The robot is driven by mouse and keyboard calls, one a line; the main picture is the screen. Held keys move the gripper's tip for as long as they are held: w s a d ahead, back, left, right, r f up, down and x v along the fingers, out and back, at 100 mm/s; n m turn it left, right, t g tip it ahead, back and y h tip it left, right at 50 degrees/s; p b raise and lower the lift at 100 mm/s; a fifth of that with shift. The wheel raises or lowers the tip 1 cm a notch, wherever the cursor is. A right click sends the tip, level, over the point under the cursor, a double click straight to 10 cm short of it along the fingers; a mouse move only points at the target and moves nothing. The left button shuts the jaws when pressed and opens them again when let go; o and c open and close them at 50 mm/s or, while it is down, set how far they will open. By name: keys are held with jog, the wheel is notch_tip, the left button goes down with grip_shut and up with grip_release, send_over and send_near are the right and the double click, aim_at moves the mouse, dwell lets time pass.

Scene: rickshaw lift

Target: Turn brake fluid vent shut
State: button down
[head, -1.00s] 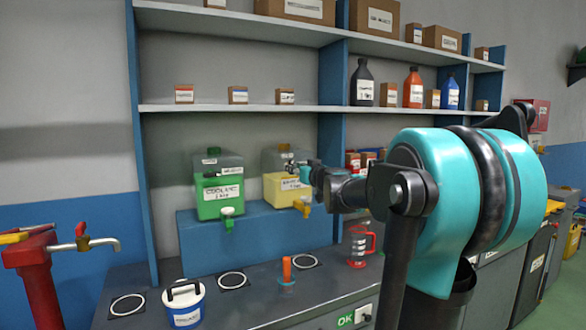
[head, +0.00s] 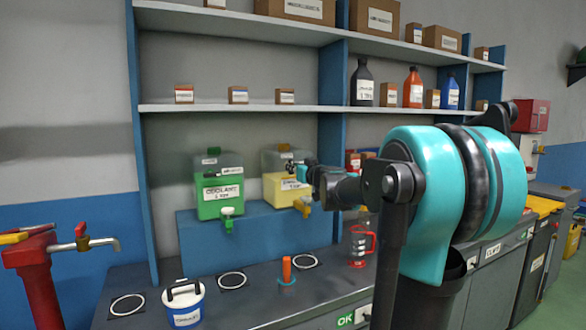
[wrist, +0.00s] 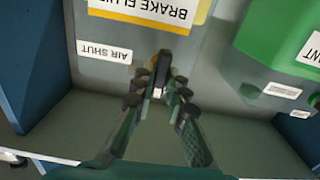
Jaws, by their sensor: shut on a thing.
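The brake fluid container (head: 277,190), yellow below and grey above, stands on the blue step of the bench. In the wrist view, upside down, its "BRAKE FLUID" label (wrist: 145,12) and the "AIR SHUT" label (wrist: 104,52) show. My gripper (head: 292,166) is at the container's upper part. In the wrist view, my gripper (wrist: 160,90) has its fingers closed together on the dark vent lever (wrist: 163,65), whose tip sticks out between them. The vent's base is mostly hidden by the fingers.
The green coolant container (head: 219,195) stands close on the left. A shelf (head: 230,108) with boxes and bottles runs above. A white-and-blue pail (head: 184,306), an orange-handled item (head: 287,270) and a red-handled jug (head: 360,246) stand on the bench.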

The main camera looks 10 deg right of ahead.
jog(key=shift+m, duration=0.3)
jog(key=shift+w+d+f+m, duration=0.1)
jog(key=shift+m, duration=2.75)
jog(key=shift+s+d+f+m, duration=0.1)
jog(key=shift+m, duration=2.8)
jog(key=shift+w+d+f+m, duration=0.1)
jog(key=shift+m, duration=2.75)
jog(key=c, duration=1.6)
grip_release()
jog(key=shift+o, duration=0.2)
